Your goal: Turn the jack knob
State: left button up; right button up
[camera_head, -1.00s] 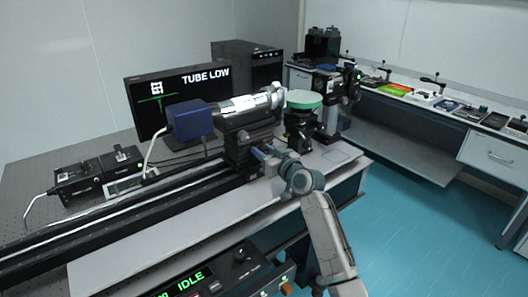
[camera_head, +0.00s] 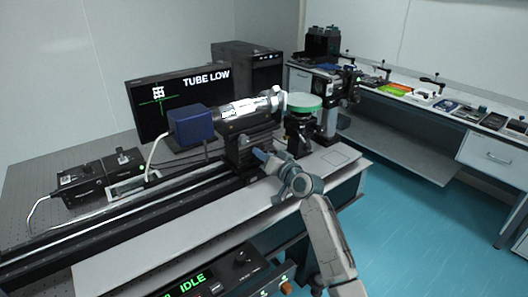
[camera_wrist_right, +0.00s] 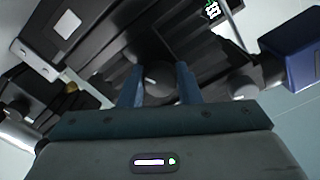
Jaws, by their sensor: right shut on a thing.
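The jack knob (camera_wrist_right: 158,78) is a dark round knob between the two blue fingers of my right gripper (camera_wrist_right: 161,88) in the right wrist view. The fingers are shut on it, one on each side. In the head view my right gripper (camera_head: 262,156) reaches the front of the black jack (camera_head: 238,150), where the knob itself is hidden. The jack stands on a black rail under a white and black tube (camera_head: 247,107) with a blue box (camera_head: 190,124) at its left end. A monitor (camera_head: 177,100) behind reads "TUBE LOW", with a white figure and green cross lines. My left gripper is out of view.
A green-rimmed round part (camera_head: 304,102) stands on a mount just right of the tube. Two black boxes (camera_head: 82,182) sit at left. A control box (camera_head: 205,280) reading "IDLE" is at the near edge. Floor at right is clear.

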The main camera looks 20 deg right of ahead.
jog(key=m+p, duration=0.2)
jog(key=m, duration=0.1)
jog(key=shift+m, duration=0.4)
jog(key=m+p, duration=0.2)
jog(key=m, duration=0.2)
jog(key=shift+m+p, duration=0.3)
jog(key=shift+p, duration=0.05)
jog(key=m+p, duration=0.2)
jog(key=m, duration=0.2)
jog(key=shift+p, duration=0.3)
jog(key=shift+m+p, duration=0.85)
jog(key=shift+m, duration=0.95)
jog(key=shift+f, duration=0.1)
jog(key=o, duration=1)
jog(key=shift+c, duration=0.2)
jog(key=b+v, duration=0.1)
jog(key=v, duration=0.9)
jog(key=shift+s, duration=0.4)
